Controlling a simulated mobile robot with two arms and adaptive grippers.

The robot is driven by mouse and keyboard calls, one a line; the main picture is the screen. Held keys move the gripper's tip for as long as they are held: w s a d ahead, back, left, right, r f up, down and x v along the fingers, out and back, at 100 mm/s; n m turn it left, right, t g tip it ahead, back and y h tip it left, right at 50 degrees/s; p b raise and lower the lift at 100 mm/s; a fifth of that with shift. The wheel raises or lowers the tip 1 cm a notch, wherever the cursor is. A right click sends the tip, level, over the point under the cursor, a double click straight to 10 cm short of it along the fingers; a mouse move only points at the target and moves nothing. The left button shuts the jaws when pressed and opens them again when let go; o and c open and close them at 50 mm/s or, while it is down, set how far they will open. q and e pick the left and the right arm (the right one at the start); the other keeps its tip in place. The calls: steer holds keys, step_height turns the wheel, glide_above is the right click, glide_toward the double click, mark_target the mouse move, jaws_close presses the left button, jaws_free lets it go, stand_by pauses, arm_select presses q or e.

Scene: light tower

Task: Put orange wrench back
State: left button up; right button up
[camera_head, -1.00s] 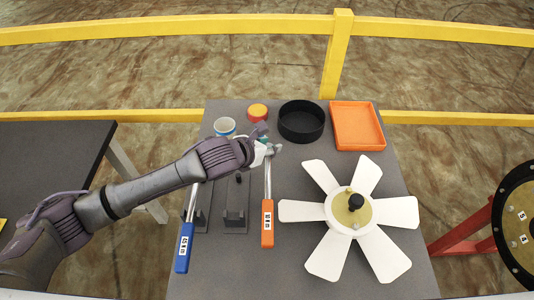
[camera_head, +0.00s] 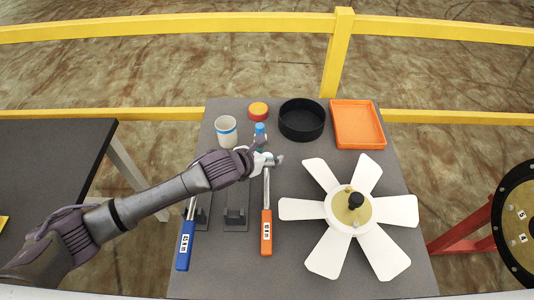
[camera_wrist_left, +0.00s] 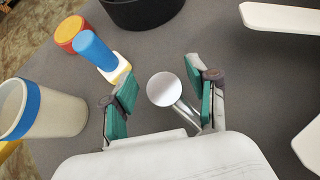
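The orange wrench (camera_head: 266,232) has an orange handle with a white label and a silver shaft. It lies on the grey table, handle toward me, right of two dark holders (camera_head: 236,216). My left gripper (camera_head: 271,161) is at its far, head end. In the left wrist view the round silver wrench head (camera_wrist_left: 165,89) sits between the spread teal-padded fingers of the left gripper (camera_wrist_left: 164,98), with small gaps visible. The shaft runs near the right finger. The holder nearest the orange wrench looks empty. My right gripper is not in view.
A blue-handled wrench (camera_head: 185,245) lies at the left holder. A white fan (camera_head: 340,212) fills the table's right side. Behind are a blue-banded cup (camera_head: 226,133), a blue-topped item (camera_head: 260,131), a red-orange round item (camera_head: 258,110), a black bowl (camera_head: 301,121) and an orange tray (camera_head: 357,126).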

arm_select(q)
steer(key=shift+s+a+r, duration=0.1)
steer(key=shift+r, duration=0.1)
steer(key=v, duration=1.1)
steer(key=shift+s, duration=0.3)
steer(key=shift+a, duration=0.1)
